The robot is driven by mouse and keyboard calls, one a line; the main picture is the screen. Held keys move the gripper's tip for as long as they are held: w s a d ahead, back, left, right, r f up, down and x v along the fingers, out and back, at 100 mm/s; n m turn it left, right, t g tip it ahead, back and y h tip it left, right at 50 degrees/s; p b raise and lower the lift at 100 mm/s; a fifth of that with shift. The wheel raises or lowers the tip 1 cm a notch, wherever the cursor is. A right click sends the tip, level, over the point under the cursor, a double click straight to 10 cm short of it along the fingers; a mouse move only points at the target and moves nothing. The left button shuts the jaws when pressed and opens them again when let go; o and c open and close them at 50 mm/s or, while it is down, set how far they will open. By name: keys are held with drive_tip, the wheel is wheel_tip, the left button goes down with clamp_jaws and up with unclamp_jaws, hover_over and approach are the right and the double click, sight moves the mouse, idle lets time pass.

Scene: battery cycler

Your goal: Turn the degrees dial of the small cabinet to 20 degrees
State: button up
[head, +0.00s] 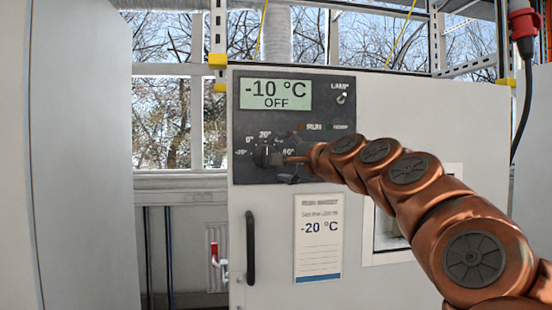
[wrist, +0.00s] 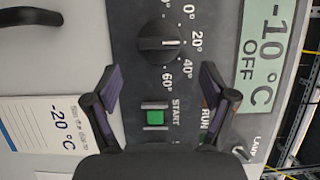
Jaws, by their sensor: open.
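The degrees dial (wrist: 159,44) is a dark round knob on the small cabinet's dark panel (head: 290,102). In the wrist view its white pointer mark points at the 20° label. In the head view the dial (head: 262,155) is small, and my gripper (head: 286,166) is just to its right. In the wrist view my gripper (wrist: 160,80) is open, its two dark fingertips spread apart and empty. The dial shows beyond the fingertips, centred between them, with no finger seen touching it. The display (head: 275,94) reads -10 °C OFF.
A green START button (wrist: 155,117) lies between my fingers in the wrist view. A LAMP switch (head: 341,97) is at the panel's upper right. Below are a black door handle (head: 250,248) and a paper card (head: 318,262) reading -20 °C. A tall pale cabinet (head: 80,160) stands left.

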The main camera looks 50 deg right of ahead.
drive_tip(key=shift+v, duration=2.95)
drive_tip(key=shift+f, duration=0.1)
drive_tip(key=w+a+f+n+g+y, duration=0.3)
drive_tip(key=w+a+f+n+y, duration=0.3)
drive_tip(key=a+f, duration=0.55)
drive_tip(key=w+a+f+n+g+y, duration=0.1)
drive_tip(key=a+f+n+g, duration=0.45)
drive_tip(key=a+f, duration=0.9)
drive_tip(key=s+a+f+n+g, duration=0.3)
drive_tip(key=s+a+f, duration=0.1)
drive_tip(key=a+f, duration=0.25)
drive_tip(key=s+a+f+n+g+h, duration=0.2)
drive_tip(key=s+f+n+g, duration=0.4)
drive_tip(key=s+f, duration=1)
drive_tip(key=s+g, duration=0.1)
drive_tip(key=s, duration=0.3)
drive_tip(key=shift+s+a+f+g, duration=0.3)
drive_tip(key=shift+g, duration=0.05)
drive_tip(key=shift+n, duration=0.25)
